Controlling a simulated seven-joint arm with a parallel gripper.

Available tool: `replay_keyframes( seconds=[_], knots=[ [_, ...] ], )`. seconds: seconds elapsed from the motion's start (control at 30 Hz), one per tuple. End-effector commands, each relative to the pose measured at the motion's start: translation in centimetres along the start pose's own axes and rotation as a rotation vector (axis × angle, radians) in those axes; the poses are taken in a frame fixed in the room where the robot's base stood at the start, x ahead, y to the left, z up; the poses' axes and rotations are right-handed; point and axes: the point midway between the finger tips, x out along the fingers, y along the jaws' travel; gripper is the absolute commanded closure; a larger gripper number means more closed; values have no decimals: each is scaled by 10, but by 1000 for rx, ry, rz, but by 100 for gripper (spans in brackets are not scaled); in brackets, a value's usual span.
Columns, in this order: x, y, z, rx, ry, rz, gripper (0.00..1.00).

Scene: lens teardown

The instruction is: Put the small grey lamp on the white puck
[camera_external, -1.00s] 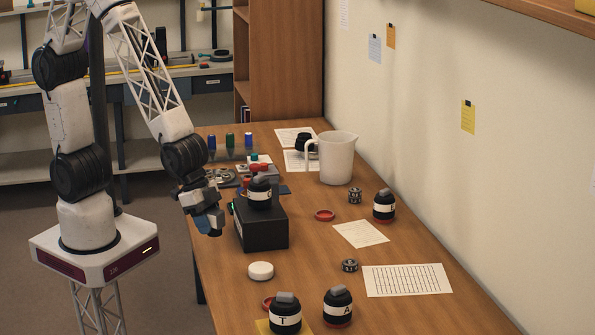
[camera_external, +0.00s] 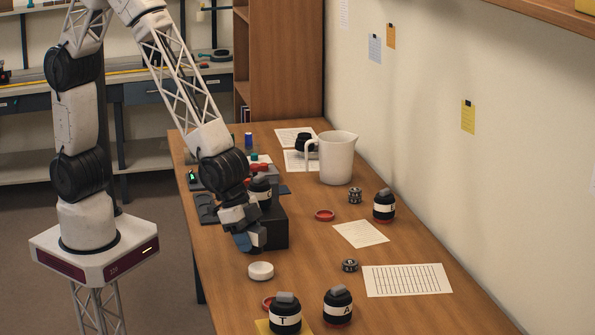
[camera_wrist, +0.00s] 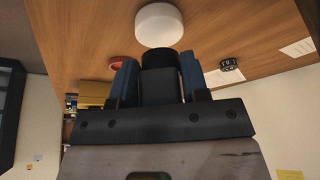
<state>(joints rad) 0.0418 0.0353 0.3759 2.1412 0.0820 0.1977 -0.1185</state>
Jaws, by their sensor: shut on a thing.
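The white puck (camera_external: 261,271) lies flat on the wooden table, just in front of the black box. In the wrist view the white puck (camera_wrist: 158,25) shows just beyond the fingertips. My gripper (camera_external: 251,240), with blue fingers, is above and slightly left of the puck in the external view. In the wrist view my gripper (camera_wrist: 160,75) is shut on a dark grey piece with a round black end, taken to be the small grey lamp (camera_wrist: 158,85). In the external view the lamp is hidden or too small to tell.
A black box (camera_external: 275,228) stands right behind my gripper, with a dark labelled jar (camera_external: 260,190) on it. Jars marked T (camera_external: 285,315) and A (camera_external: 338,308) stand nearer the front. A white jug (camera_external: 338,160) stands further back.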

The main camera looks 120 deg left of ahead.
Motion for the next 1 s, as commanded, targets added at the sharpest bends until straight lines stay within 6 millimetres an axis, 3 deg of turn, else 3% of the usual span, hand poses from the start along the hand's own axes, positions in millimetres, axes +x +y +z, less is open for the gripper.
replay_keyframes(
  seconds=[0.67, 1.0],
  knots=[
    [7, 0, -13, 0, 0, 0, 88],
    [37, 0, -2, 0, 1, -1, 88]
  ],
)
